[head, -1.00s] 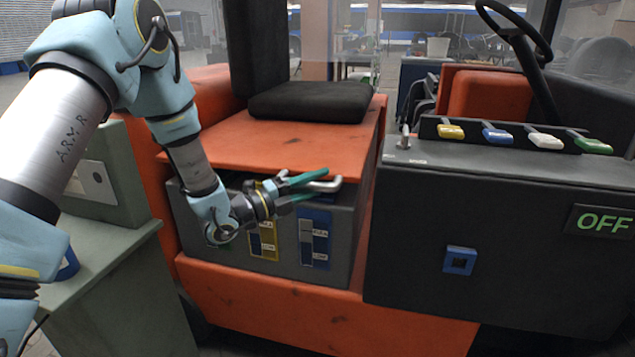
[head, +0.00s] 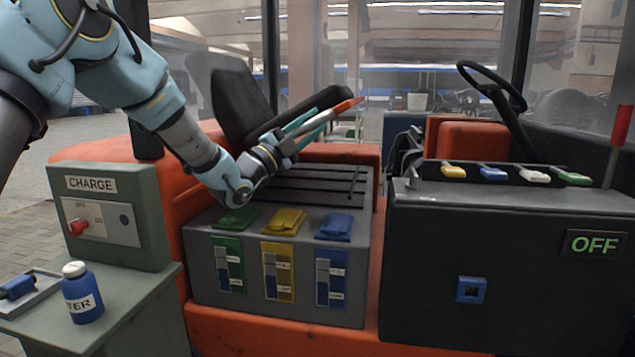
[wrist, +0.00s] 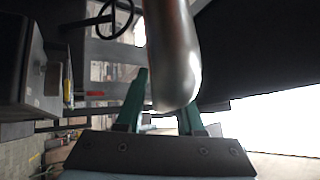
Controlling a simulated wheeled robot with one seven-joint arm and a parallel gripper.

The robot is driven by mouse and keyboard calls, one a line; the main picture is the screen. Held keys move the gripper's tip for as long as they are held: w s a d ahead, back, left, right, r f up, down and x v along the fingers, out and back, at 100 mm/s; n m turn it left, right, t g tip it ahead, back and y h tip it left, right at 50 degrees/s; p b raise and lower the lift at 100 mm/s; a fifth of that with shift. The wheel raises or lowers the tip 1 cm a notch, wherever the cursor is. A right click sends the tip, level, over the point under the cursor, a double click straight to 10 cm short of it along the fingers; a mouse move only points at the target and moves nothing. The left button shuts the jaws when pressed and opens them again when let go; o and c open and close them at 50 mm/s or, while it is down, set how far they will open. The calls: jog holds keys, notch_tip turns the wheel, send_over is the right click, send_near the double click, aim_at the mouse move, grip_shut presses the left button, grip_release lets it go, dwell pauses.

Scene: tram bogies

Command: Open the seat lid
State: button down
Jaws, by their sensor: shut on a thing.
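The seat lid (head: 348,104) is raised and seen nearly edge-on, its orange front edge up; the black seat cushion (head: 305,108) and backrest (head: 240,98) are tilted back with it. My gripper (head: 318,122) is at the raised front of the lid, its teal fingers shut on the lid's silver handle. The handle (wrist: 172,50) shows between the fingers in the wrist view. Under the lid, the grey battery box (head: 208,262) is uncovered, with a green cap (head: 238,218), a yellow cap (head: 284,221) and a blue cap (head: 333,226) on top.
A black console (head: 425,270) with coloured levers and an OFF display (head: 594,243) stands at the right. At the left are a CHARGE box (head: 105,215), a blue bottle (head: 82,295) and a tray (head: 30,293) on a green cabinet. A steering wheel (head: 490,85) is behind the console.

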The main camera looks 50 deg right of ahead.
jog(key=w+a+r+n+t+h, duration=0.1)
jog(key=w+a+r+n+t, duration=0.4)
jog(key=w+r, duration=0.3)
jog(key=w+a+r+n+t+h+b, duration=0.1)
jog(key=w+a+r+n+t, duration=0.3)
jog(key=w+r, duration=0.4)
notch_tip(320, 180, up, 3)
jog(key=shift+w+a+f+n+t, duration=0.15)
jog(key=shift+a+n+t, duration=0.25)
jog(key=shift+a+n, duration=0.6)
jog(key=shift+w+d, duration=0.1)
jog(key=shift+d, duration=0.1)
jog(key=c, duration=0.7)
grip_release()
jog(key=shift+g, duration=0.3)
jog(key=b+v, duration=0.3)
jog(key=v, duration=0.7)
jog(key=shift+a+f+b, duration=0.15)
jog(key=shift+f+b, duration=0.2)
jog(key=shift+f, duration=0.05)
